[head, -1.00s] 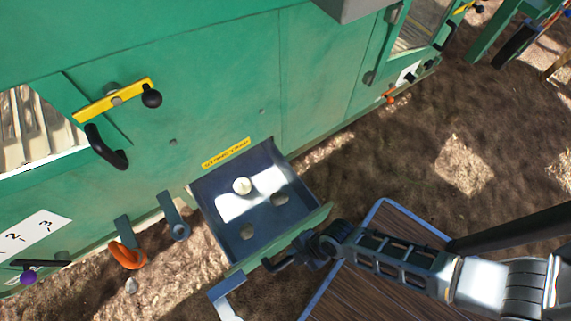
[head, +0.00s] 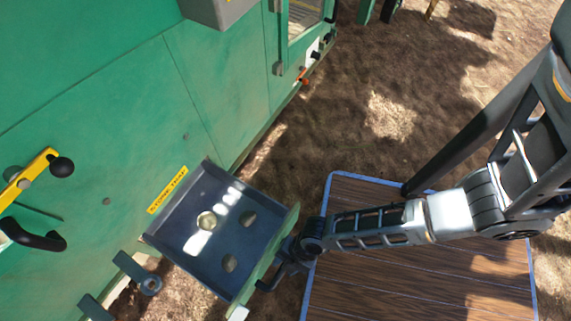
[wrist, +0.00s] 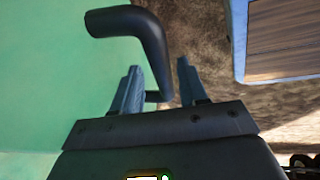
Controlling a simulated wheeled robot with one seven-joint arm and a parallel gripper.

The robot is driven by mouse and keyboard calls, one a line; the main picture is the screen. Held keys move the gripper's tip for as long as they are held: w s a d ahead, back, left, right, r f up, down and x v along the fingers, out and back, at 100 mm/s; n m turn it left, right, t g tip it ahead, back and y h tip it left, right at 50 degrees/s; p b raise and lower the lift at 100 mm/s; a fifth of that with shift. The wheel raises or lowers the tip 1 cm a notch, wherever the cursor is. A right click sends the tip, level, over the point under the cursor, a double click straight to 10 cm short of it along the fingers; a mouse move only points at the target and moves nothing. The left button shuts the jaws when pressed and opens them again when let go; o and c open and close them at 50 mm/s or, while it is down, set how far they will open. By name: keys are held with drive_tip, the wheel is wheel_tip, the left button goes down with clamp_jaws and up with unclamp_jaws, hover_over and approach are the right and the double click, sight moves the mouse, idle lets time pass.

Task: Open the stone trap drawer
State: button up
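The stone trap drawer (head: 180,240) is a dark metal tray standing well out from the green machine side, below a yellow label (head: 167,190). Its floor has round spots, one paler; I cannot tell whether these are holes or stones. Its green front panel (head: 277,243) faces right. A dark bent handle (head: 268,284) sits on that panel; in the wrist view the handle (wrist: 150,45) curves down toward the gap between my fingers. My gripper (head: 283,264) is at the handle. In the wrist view my gripper (wrist: 160,88) has its fingers apart, with a gap beside the right finger.
A wooden platform (head: 400,285) with a blue edge lies right of the drawer, under my arm. A yellow lever (head: 28,180) and black handle (head: 35,236) stand out from the machine at left. Grey-green brackets (head: 135,270) are below the drawer's left side. Open dirt lies beyond.

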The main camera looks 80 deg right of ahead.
drive_tip(key=shift+o, duration=0.4)
drive_tip(key=p+v, duration=0.3)
drive_tip(key=v, duration=0.4)
drive_tip(key=shift+r, duration=0.35)
drive_tip(key=shift+s+d, duration=0.2)
drive_tip(key=shift+d, duration=0.05)
